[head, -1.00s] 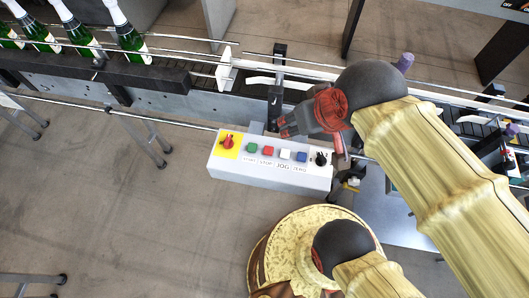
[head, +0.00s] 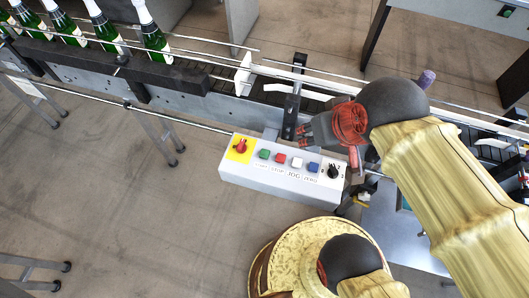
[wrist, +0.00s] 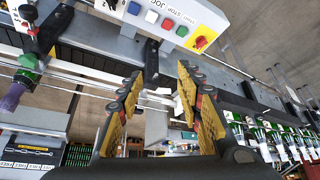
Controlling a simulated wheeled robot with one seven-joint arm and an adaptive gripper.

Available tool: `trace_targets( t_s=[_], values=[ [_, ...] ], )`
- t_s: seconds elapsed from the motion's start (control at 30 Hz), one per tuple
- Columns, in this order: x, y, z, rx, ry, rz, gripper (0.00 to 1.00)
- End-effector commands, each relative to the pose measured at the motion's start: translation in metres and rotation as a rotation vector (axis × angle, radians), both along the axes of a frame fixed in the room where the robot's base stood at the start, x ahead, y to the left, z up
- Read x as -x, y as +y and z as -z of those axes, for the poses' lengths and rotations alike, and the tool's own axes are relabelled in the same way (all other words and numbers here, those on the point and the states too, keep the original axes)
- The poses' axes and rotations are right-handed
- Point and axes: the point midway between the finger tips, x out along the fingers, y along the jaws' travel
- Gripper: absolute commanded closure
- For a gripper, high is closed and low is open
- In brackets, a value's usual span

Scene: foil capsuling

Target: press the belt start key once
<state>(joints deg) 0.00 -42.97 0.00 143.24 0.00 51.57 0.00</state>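The white control box (head: 282,182) carries a row of keys. The green key (head: 264,154), labelled START, sits next to the yellow plate with a red knob (head: 241,147); the green key also shows in the wrist view (wrist: 182,31). Right of it are the red STOP (head: 280,159), white JOG (head: 297,163) and blue (head: 313,167) keys, then a black knob (head: 334,171). My gripper (head: 305,133) is beyond the box's far edge, above its right half in the picture, apart from the keys. In the wrist view its two fingers (wrist: 160,74) stand apart with nothing between them.
The conveyor with rails (head: 215,82) runs behind the box, with green bottles (head: 155,38) at its left end. A dark upright post (head: 291,110) stands close to my gripper. A round gold-topped thing (head: 290,255) is in front.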

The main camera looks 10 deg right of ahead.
Motion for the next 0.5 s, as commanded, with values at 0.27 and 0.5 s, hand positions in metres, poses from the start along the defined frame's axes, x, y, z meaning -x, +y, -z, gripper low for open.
trace_targets(
  t_s=[0.27, 0.5],
  values=[
    [0.0, 0.0, 0.0, 0.0, 0.0, 0.0, 0.82],
    [0.0, 0.0, 0.0, 0.0, 0.0, 0.0, 0.95]
  ],
)
